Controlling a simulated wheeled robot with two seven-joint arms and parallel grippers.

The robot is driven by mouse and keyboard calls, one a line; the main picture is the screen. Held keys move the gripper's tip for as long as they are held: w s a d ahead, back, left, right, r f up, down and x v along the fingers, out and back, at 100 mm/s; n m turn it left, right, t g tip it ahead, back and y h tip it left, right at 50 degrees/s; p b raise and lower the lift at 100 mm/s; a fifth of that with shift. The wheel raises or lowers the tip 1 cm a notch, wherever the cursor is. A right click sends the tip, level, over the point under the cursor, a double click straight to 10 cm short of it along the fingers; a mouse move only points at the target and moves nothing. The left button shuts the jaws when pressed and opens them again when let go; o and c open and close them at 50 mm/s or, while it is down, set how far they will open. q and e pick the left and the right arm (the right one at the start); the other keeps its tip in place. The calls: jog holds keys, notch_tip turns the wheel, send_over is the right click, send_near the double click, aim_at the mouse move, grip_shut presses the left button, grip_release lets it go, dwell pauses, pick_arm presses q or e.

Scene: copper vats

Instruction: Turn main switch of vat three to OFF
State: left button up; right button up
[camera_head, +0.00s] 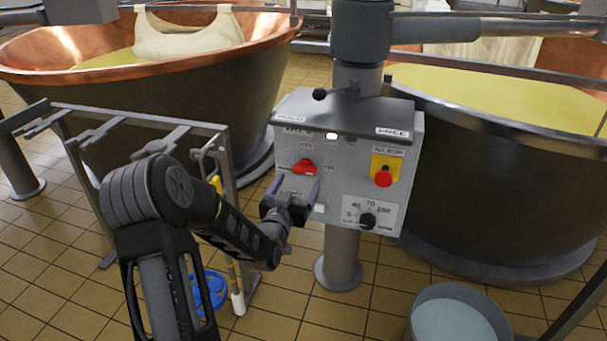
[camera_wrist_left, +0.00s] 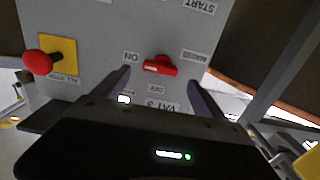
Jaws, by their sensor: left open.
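The grey control box (camera_head: 348,185) on a post carries the red main switch (camera_head: 304,167), with OFF printed above it and ON to its right. In the left wrist view, upside down, the same red switch (camera_wrist_left: 160,66) lies roughly crosswise, its white mark towards ON, and VAT 3 is printed nearby. My left gripper (camera_head: 295,187) is open in front of the box, just below the switch. In the wrist view its fingers (camera_wrist_left: 158,82) stand on either side of the switch, apart from it. I cannot tell the remaining depth. My right gripper is not in view.
A red stop button (camera_head: 383,179) on a yellow plate and a black dial (camera_head: 367,220) sit right on the box. Copper vats (camera_head: 150,90) stand behind on both sides. A metal rack (camera_head: 150,125) stands left; a bucket (camera_head: 455,318) stands at front right.

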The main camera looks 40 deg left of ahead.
aim_at(303, 173)
pick_arm(q)
jog(key=x, duration=0.5)
jog(key=shift+w+a, duration=0.15)
jog(key=shift+w, duration=0.15)
jog(key=shift+c, duration=0.5)
jog(key=c, duration=1.3)
jog(key=shift+o, duration=0.2)
